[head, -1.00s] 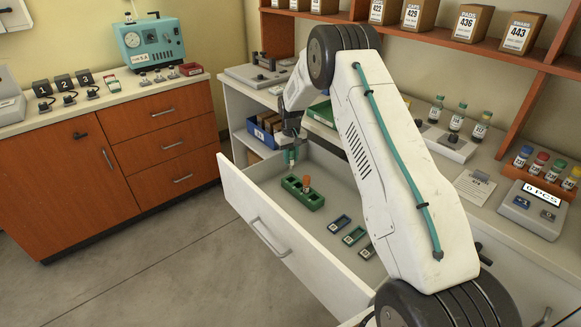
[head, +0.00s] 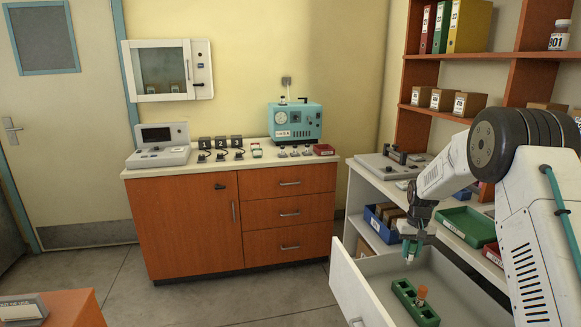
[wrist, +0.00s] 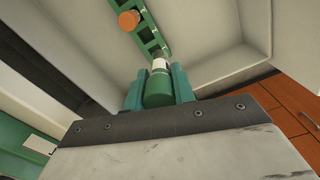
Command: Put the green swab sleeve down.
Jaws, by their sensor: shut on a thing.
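My gripper (head: 410,250) is shut on the green swab sleeve and holds it above the open drawer. In the wrist view the green sleeve (wrist: 158,90), with a white end (wrist: 159,65), sits between the teal fingers of my gripper (wrist: 160,82). In the head view the sleeve is too small to tell apart from the fingers. A green rack (head: 405,294) lies in the drawer below my gripper, with one orange-capped item (head: 422,293) standing in it. The rack (wrist: 147,38) and the orange cap (wrist: 129,20) also show in the wrist view, beyond the sleeve.
The open drawer (head: 362,284) juts out from the right-hand counter. A blue bin (head: 378,222) and a green tray (head: 466,226) are near my arm. Across the floor, a wooden cabinet (head: 190,222) carries a teal device (head: 296,123), a grey instrument (head: 158,146) and numbered blocks 1, 2, 3 (head: 221,143).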

